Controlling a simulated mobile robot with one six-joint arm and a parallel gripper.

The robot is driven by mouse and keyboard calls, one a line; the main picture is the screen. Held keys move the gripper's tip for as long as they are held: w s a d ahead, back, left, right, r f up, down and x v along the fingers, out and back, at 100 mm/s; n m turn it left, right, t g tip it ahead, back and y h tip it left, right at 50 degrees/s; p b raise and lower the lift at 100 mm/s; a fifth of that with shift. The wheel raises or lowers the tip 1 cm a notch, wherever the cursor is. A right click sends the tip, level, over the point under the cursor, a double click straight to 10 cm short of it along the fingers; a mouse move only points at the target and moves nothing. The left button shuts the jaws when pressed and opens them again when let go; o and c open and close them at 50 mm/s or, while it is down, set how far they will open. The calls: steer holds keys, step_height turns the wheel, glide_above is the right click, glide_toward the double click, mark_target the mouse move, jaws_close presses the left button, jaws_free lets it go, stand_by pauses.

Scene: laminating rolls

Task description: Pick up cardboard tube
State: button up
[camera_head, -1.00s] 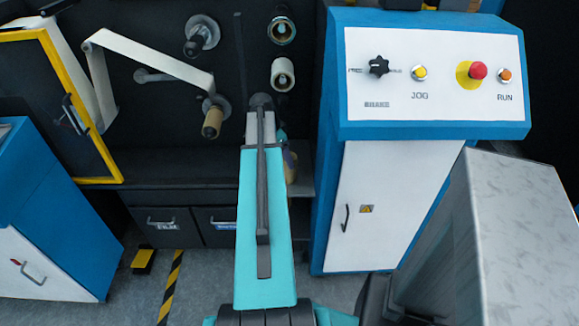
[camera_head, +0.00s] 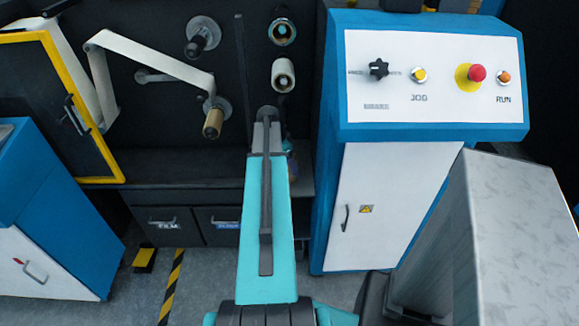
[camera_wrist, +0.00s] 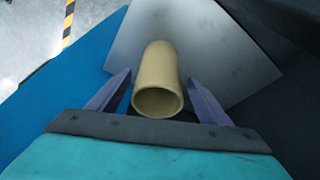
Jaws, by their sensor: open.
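A tan cardboard tube (camera_wrist: 158,80) shows in the wrist view, with its hollow open end towards me. It appears to lie on a grey metal plate. My gripper (camera_wrist: 160,78) is open, with one purple-grey finger on each side of the tube. A gap shows between the tube and each finger. In the head view my own arm covers most of the gripper, and I cannot make out this tube there.
The machine's dark panel carries a brown core (camera_head: 213,122) on a spindle and a pale roll (camera_head: 282,74). A blue and white control cabinet (camera_head: 384,200) stands close right of my arm. A yellow-framed door (camera_head: 60,110) is at left. Grey floor shows below.

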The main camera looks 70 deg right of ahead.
steer(key=shift+c, duration=0.4)
steer(key=c, duration=1.1)
steer(key=shift+o, duration=0.2)
steer(key=shift+r, duration=0.15)
steer(key=s+a+r+p, duration=0.1)
steer(key=a, duration=0.6)
steer(key=s+a+r+p, duration=0.1)
steer(key=a+r, duration=0.1)
steer(key=a, duration=0.5)
steer(key=shift+s+a+r+p, duration=0.25)
steer(key=shift+s+r+p, duration=0.05)
steer(key=shift+s+p, duration=0.1)
steer(key=a+p, duration=0.1)
steer(key=p, duration=0.8)
steer(key=shift+s, duration=0.1)
